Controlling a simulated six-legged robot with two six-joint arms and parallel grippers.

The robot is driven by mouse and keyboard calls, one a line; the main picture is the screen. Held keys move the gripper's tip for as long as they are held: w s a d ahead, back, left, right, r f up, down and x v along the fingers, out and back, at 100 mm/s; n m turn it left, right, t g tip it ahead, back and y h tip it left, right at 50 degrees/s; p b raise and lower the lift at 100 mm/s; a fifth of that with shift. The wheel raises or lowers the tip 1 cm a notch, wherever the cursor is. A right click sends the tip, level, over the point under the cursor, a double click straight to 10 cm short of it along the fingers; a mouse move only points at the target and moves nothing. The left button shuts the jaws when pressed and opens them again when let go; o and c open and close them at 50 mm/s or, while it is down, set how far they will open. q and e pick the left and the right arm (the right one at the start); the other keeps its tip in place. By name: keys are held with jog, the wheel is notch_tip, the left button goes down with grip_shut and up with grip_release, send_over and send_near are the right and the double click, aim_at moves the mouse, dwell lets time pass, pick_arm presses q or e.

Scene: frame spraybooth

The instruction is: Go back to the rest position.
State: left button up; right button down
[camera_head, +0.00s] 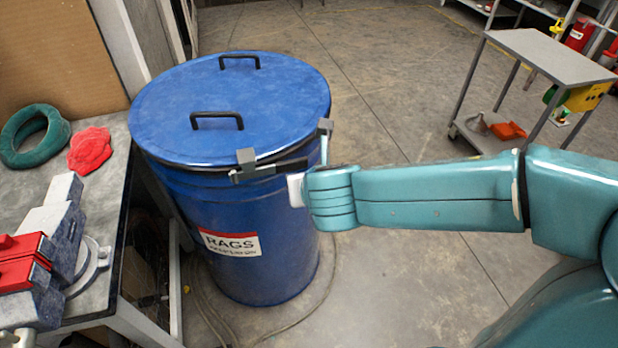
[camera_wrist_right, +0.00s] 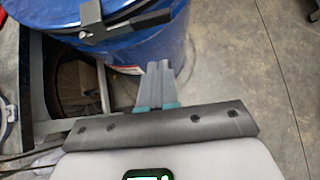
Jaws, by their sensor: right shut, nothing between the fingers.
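My right arm comes in from the right in the head view, stretched leftward. Its end (camera_head: 297,190) is at the right front side of a blue drum (camera_head: 235,105), just below the rim. The fingers are hidden in the head view. In the right wrist view my right gripper (camera_wrist_right: 159,72) is shut and empty, its fingertips in front of the drum (camera_wrist_right: 175,42). A dark latch lever (camera_head: 270,170) with grey brackets lies along the drum's rim. It also shows in the wrist view (camera_wrist_right: 125,25), left of and above the fingertips, apart from them. My left gripper is not in view.
A workbench (camera_head: 112,190) at the left holds a green ring (camera_head: 15,150), a red rag (camera_head: 90,150) and a vise (camera_head: 45,240). A grey cart (camera_head: 550,50) stands at the back right. The floor between drum and cart is mostly clear. A cable lies around the drum's base.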

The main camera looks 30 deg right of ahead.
jog(key=s+a+f+m+g+y, duration=0.2)
jog(key=s+a+f+m, duration=0.2)
jog(key=f+m, duration=0.7)
jog(key=s+a+f+m+g+y, duration=0.2)
jog(key=s+f+m, duration=0.4)
jog(key=f+m, duration=0.5)
jog(key=s+a+f+m+g+y, duration=0.3)
jog(key=s+a+f+m+g, duration=0.1)
jog(key=f+m, duration=0.8)
jog(key=shift+s+a+f, duration=0.7)
jog(key=shift+a+f, duration=0.25)
jog(key=shift+a, duration=0.2)
